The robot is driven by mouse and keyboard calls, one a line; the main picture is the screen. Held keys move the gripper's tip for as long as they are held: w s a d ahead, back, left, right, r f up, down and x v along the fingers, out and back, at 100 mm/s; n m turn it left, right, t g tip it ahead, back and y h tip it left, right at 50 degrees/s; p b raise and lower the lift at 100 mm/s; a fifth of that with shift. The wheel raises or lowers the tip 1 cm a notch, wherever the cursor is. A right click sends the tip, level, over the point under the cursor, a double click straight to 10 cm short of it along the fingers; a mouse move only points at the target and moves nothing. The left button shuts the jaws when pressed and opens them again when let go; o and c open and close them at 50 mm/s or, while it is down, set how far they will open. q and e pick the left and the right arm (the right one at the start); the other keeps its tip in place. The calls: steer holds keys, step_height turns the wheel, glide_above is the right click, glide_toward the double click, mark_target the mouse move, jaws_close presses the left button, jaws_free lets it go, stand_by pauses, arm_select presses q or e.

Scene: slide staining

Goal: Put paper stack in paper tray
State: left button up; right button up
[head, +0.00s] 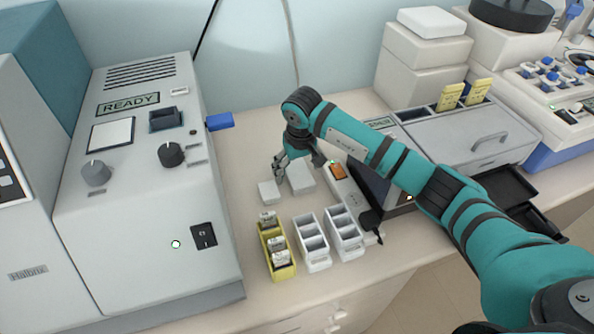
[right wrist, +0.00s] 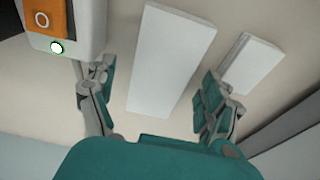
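Two white blocks lie flat on the bench, and I cannot tell for certain which is the paper stack. The larger white slab (head: 301,178) also shows in the right wrist view (right wrist: 168,60); the smaller white block (head: 268,192) lies to its left and also shows in the right wrist view (right wrist: 248,66). My right gripper (head: 283,163) is open above the bench, its fingers (right wrist: 155,88) apart on either side of the larger slab, with nothing held. A black open tray (head: 503,187), perhaps the paper tray, juts from the grey machine at right. My left gripper is not in view.
A yellow slide rack (head: 277,252) and two white racks (head: 312,243) (head: 344,232) stand in front of the blocks. The READY machine (head: 150,210) fills the left.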

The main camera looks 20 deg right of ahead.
steer(key=c, duration=1.4)
